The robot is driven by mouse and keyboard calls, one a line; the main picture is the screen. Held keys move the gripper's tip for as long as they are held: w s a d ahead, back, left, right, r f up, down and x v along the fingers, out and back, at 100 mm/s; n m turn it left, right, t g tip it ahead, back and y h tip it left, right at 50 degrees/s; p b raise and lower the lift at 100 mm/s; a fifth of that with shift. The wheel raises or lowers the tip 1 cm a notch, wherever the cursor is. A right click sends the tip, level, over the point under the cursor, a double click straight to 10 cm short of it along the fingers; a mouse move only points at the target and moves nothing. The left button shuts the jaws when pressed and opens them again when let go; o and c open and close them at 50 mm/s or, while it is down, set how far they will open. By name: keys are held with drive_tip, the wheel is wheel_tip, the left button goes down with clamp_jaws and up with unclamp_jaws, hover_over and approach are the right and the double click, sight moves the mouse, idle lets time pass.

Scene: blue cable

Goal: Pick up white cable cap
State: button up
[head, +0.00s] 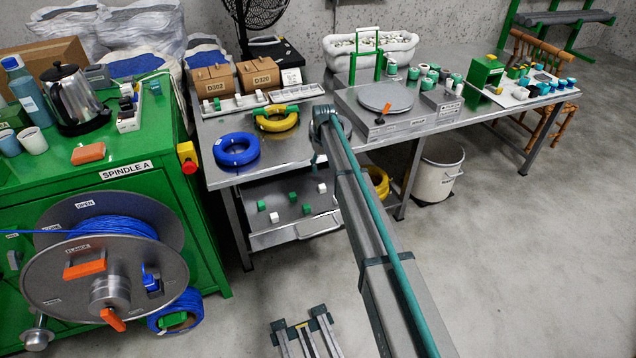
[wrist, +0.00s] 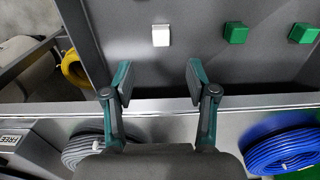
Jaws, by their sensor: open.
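A white cable cap (wrist: 161,35) lies on a dark grey surface in the wrist view, straight ahead of the gap between my fingertips. My gripper (wrist: 160,82) is open and empty, and the cap is beyond its tips, apart from them. Green caps (wrist: 235,32) (wrist: 304,33) lie to the right of the white one. In the head view, a white cap (head: 321,188) and another white cap (head: 275,217) lie among green caps (head: 293,197) on the lower shelf under the steel table. My gripper is not clearly seen there.
The shelf's pale front edge (wrist: 200,103) runs across the wrist view near my fingers. A grey coil (wrist: 90,150) and a blue coil (wrist: 284,147) flank the gripper at the bottom. A yellow coil (wrist: 75,70) lies left. The steel tabletop (head: 215,170) overhangs the shelf in the head view.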

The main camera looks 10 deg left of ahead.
hover_over(322, 186)
drive_tip(key=f, duration=0.2)
drive_tip(key=f+p, duration=0.1)
drive_tip(key=f, duration=0.2)
drive_tip(key=shift+s+d+f, duration=0.15)
drive_tip(key=shift+d, duration=0.05)
drive_tip(key=shift+w+a+f+p, duration=0.1)
drive_tip(key=shift+f+p, duration=0.25)
drive_tip(key=shift+f, duration=0.95)
drive_tip(key=shift+w+a+f+p, duration=0.1)
drive_tip(key=shift+f+p, duration=0.25)
drive_tip(key=shift+f, duration=0.9)
drive_tip(key=c, duration=0.9)
